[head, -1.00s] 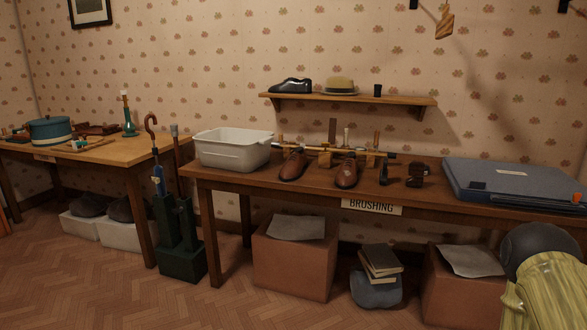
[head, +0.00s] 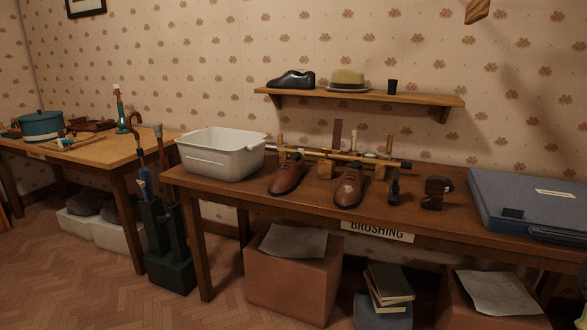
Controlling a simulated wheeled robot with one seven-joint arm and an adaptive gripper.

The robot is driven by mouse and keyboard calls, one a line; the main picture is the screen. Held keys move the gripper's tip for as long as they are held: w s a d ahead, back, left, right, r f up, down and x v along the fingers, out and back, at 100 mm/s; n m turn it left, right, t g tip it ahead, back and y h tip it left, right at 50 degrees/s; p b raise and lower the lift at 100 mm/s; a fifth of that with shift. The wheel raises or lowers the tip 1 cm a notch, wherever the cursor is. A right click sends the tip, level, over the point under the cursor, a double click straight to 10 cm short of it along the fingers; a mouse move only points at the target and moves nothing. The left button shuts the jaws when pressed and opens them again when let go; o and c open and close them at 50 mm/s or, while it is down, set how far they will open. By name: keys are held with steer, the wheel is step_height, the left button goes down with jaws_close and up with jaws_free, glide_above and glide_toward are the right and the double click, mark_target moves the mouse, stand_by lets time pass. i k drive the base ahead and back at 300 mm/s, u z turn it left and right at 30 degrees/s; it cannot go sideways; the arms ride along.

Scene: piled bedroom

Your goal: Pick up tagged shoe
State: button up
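Two brown leather shoes stand on the brushing table, toes toward me. The right brown shoe (head: 349,190) has a small pale patch on its upper, which may be a tag; it is too small to read. The left brown shoe (head: 288,177) shows no clear tag. My gripper is not in view.
The wooden table (head: 230,197) also bears a white tub (head: 222,160), a wooden rod rack (head: 345,156) behind the shoes, dark brushes (head: 436,192) and a blue case (head: 530,205). Boxes (head: 290,278) and books (head: 390,284) sit below. An umbrella stand (head: 170,262) is at the left.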

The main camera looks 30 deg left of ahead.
mark_target(287, 179)
steer(key=u, duration=0.5)
steer(key=i, duration=0.7)
steer(key=u, duration=0.8)
